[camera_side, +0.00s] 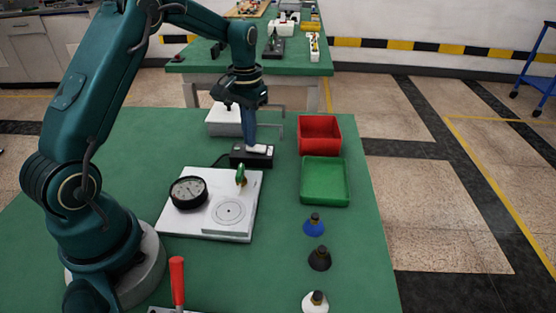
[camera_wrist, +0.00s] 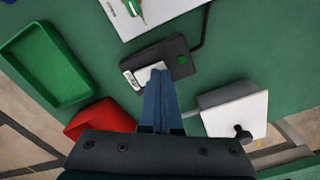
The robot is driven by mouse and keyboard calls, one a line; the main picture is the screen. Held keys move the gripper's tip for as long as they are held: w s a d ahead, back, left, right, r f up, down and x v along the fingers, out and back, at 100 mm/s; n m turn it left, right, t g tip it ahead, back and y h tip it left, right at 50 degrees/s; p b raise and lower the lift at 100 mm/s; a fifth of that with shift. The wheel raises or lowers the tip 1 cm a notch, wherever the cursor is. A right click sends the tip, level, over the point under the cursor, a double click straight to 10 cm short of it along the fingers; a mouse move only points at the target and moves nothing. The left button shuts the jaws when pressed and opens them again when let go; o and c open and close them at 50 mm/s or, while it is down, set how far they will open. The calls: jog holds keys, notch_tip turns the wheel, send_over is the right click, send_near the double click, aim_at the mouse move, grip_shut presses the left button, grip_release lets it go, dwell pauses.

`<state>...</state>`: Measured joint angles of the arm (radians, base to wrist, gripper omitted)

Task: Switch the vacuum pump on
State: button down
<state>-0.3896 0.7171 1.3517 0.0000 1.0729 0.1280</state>
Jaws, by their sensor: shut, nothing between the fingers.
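A black switch box (camera_side: 238,160) with a white rocker (camera_side: 257,149) stands just behind the white board on the green table. In the wrist view the box (camera_wrist: 178,48) shows the white rocker (camera_wrist: 137,79) at one end and a round green spot (camera_wrist: 182,59) at the other. I cannot tell if the spot is lit. My gripper (camera_side: 250,147) is shut and empty, pointing down. Its blue fingertips (camera_wrist: 159,72) are at the rocker and hide part of it; they look to be touching or just above it.
The white board (camera_side: 170,222) carries a black dial gauge (camera_side: 188,192) and a green-handled valve (camera_side: 241,176). A white box (camera_side: 222,116) is behind. A red bin (camera_side: 320,121) and a green tray (camera_side: 325,166) stand right.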

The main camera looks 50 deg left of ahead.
jog(key=shift+f, duration=0.3)
jog(key=shift+r, duration=3.55)
